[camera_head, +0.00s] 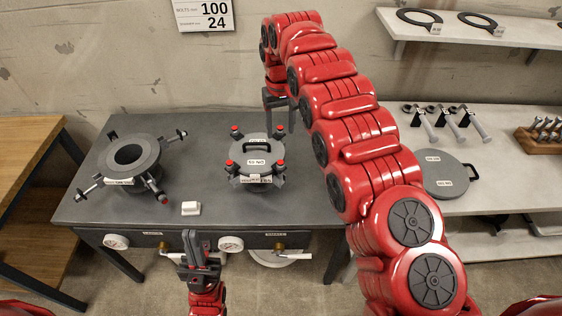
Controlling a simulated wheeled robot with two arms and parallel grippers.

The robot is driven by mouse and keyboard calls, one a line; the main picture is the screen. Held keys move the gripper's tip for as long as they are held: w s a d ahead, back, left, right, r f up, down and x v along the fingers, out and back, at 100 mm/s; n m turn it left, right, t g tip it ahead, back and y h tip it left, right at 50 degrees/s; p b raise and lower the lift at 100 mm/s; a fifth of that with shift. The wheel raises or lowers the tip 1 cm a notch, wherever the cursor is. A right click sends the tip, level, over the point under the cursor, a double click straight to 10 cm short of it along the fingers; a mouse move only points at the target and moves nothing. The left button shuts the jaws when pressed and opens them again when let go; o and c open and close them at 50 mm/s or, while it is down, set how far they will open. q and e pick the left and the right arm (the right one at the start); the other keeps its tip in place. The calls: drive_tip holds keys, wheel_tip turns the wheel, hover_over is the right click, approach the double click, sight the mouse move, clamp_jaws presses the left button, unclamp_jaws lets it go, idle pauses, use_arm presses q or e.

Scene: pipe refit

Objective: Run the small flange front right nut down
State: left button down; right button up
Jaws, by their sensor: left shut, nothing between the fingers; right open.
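The small flange (255,158) stands on the grey bench, closed by a grey cover with a black handle (257,142). Bolts with red ends sit around it, and its front right nut (280,163) is at the right front. My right gripper (280,106) is open and empty, behind and above the flange's right side, fingers pointing down. It appears apart from the bolts. My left gripper (196,244) is shut and empty, low in front of the bench edge. Thread detail on the nut is too small to tell.
A larger open flange (130,160) with swung-out bolts stands at the bench's left. A white block (191,208) lies near the front edge. Gauges (231,244) and brass valves hang below. A round cover (445,174) lies on the right table.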

sight(281, 162)
wheel_tip(281, 162, down, 13)
drive_tip(key=p, duration=0.3)
drive_tip(key=shift+f, duration=0.2)
clamp_jaws()
